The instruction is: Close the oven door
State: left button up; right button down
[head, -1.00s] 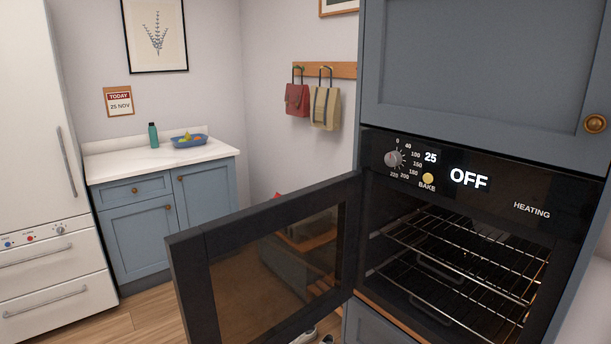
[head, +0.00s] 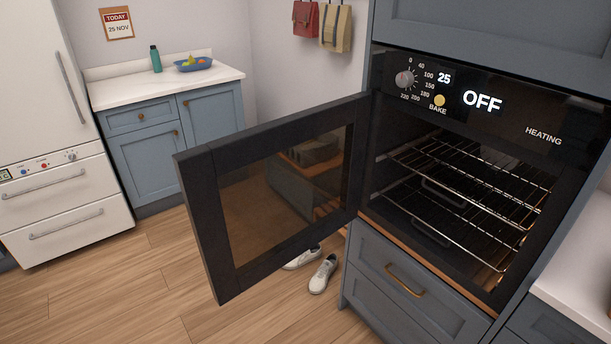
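The oven (head: 529,133) is built into a blue-grey cabinet at the right of the head view. Its black-framed glass door (head: 200,198) stands wide open, hinged at the oven's left side and swung out to the left. Wire racks (head: 465,180) show inside the oven, and I see nothing on them. The panel reads OFF and 25, with a dial (head: 404,79) and a yellow BAKE button (head: 439,100). Neither of my grippers is in view.
A drawer with a brass handle (head: 405,281) is below the oven. White shoes (head: 323,274) lie on the floor beneath the door. A white fridge (head: 40,80) and a blue counter cabinet (head: 148,165) stand at the left. The wooden floor (head: 130,290) at front left is clear.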

aim_at(257, 197)
jog(key=i+j+z, duration=0.1)
jog(key=z, duration=0.35)
jog(key=j+z, duration=0.2)
jog(key=z, duration=0.25)
jog(key=i+j+z, duration=0.1)
jog(key=j+z, duration=0.15)
jog(key=z, duration=0.2)
jog(key=j+z, duration=0.15)
jog(key=j, duration=0.4)
jog(key=j+z, duration=0.15)
jog(key=j, duration=0.4)
jog(key=k+j+z, duration=0.15)
jog(key=j, duration=0.35)
jog(key=j+z, duration=0.15)
jog(key=j, duration=0.4)
jog(key=k+j+z, duration=0.15)
jog(key=j, duration=0.7)
jog(key=k+j, duration=0.15)
jog(key=j, duration=0.2)
